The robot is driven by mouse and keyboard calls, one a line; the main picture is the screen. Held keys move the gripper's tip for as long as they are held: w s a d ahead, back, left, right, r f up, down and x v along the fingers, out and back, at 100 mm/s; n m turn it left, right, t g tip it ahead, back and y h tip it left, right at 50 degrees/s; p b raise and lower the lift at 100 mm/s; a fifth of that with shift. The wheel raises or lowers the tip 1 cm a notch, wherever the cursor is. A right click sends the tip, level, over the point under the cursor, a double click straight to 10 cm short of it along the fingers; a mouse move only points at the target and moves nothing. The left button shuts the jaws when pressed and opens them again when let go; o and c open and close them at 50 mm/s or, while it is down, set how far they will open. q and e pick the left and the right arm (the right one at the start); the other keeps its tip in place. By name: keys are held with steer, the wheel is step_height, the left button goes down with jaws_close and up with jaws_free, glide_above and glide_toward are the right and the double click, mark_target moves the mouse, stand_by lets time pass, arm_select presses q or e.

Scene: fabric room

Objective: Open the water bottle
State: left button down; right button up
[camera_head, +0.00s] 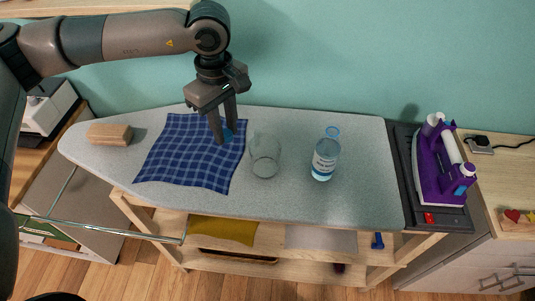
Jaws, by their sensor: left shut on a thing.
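The water bottle (326,158) stands upright on the ironing board, right of its middle. It is clear and bluish with a white label, and its top shows a light blue ring with no solid cap seen on it. My left gripper (226,131) points down over the blue checked cloth, well left of the bottle. It is shut on a small blue thing (228,134) that looks like a bottle cap, partly hidden by the fingers. I cannot tell if this thing touches the cloth. My right gripper is not in view.
A clear glass vessel (265,155) stands between the gripper and the bottle. The checked cloth (185,160) lies flat on the ironing board (375,185). A wooden block (110,134) is at the left end. A purple iron (440,165) stands at the right.

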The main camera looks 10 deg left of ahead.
arm_select(q)
steer(key=w+d+r+n+b, duration=0.1)
steer(key=w+d+r+n, duration=0.1)
steer(key=d+n, duration=0.4)
steer(key=w+d+r+n+b, duration=0.1)
steer(key=w+d+n, duration=0.4)
steer(key=n, duration=0.9)
steer(key=shift+w+d+r+n+b, duration=0.2)
steer(key=shift+d+r+n+b, duration=0.2)
steer(key=shift+r, duration=0.3)
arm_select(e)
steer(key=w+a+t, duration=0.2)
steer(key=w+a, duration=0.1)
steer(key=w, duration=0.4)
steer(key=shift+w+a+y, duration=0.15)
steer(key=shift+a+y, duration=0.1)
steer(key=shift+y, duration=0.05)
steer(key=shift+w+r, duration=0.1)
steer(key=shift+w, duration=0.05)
arm_select(q)
steer(key=shift+f, duration=0.15)
